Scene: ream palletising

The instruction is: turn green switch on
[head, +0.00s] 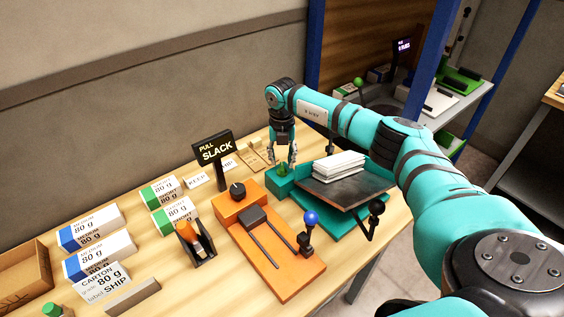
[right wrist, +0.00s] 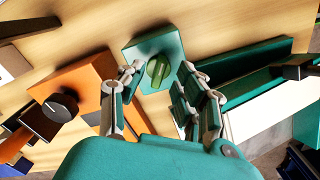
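The green switch is a round dark-green knob with a raised bar (right wrist: 158,71), on top of a small teal box (right wrist: 150,48). In the head view the knob (head: 282,170) and its teal box (head: 279,187) stand beside the teal machine, at the back of the table. My right gripper (right wrist: 161,68) points down over the box. Its fingers are apart, one on each side of the knob, with gaps visible; I see no clear contact. In the head view the right gripper (head: 282,160) partly hides the knob. My left gripper is not in view.
A teal machine with a dark plate (head: 345,188) bearing white paper stands right of the switch. An orange base (head: 285,262) with a black knob (head: 237,190) and a blue-topped lever (head: 311,217) is in front.

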